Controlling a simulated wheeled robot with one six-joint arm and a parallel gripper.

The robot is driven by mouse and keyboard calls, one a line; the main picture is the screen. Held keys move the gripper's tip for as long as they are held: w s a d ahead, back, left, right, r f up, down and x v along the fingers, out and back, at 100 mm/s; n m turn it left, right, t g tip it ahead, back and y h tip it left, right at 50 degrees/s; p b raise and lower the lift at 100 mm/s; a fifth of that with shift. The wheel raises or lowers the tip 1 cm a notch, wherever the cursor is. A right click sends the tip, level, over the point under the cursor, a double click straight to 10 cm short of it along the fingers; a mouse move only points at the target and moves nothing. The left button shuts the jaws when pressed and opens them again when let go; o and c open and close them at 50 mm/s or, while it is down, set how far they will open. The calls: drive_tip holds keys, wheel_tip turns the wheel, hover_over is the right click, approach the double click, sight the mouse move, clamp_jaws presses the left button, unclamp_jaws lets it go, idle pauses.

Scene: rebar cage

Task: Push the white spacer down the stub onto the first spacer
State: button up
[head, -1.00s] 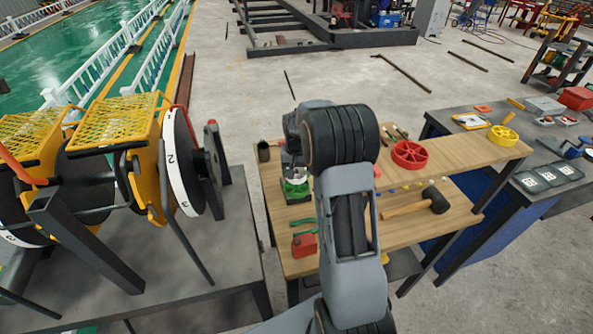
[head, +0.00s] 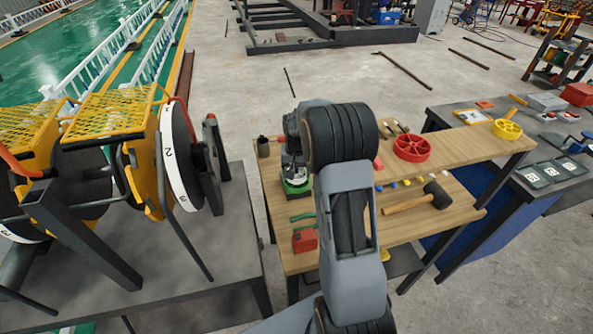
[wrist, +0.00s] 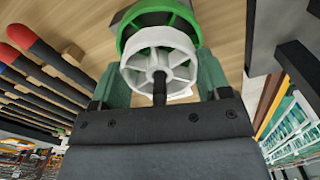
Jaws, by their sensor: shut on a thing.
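The white spacer (wrist: 178,66), a spoked wheel, sits between the two green-grey fingers of my gripper (wrist: 163,72) in the wrist view. My gripper is shut on its rim. The dark stub (wrist: 160,88) shows at the spacer's hub and points toward the wrist. The green first spacer (wrist: 128,32) lies just beyond the white one, close against it; whether they touch I cannot tell. In the head view the green spacer (head: 296,189) shows on the wooden bench below my gripper (head: 293,170), which largely hides the white spacer.
A red wheel (head: 412,148) lies on the bench's upper shelf, and a yellow wheel (head: 507,130) is further right. In the wrist view, several red- and blue-tipped dark handles (wrist: 38,50) are at left.

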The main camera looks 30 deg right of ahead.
sight(297, 175)
drive_tip(key=shift+f, duration=0.3)
drive_tip(key=o, duration=1.1)
drive_tip(key=shift+r, duration=0.1)
wheel_tip(297, 175, up, 14)
drive_tip(key=shift+f+b, duration=0.2)
drive_tip(key=shift+b, duration=0.4)
drive_tip(key=s+a+n+t, duration=0.2)
drive_tip(key=s+a, duration=0.4)
drive_tip(key=s, duration=0.5)
drive_tip(key=s+a+n+t, duration=0.2)
drive_tip(key=s+a, duration=0.4)
drive_tip(key=s, duration=0.4)
drive_tip(key=shift+s+a+f+n, duration=0.3)
drive_tip(key=shift+s+n, duration=0.1)
drive_tip(key=shift+n, duration=0.2)
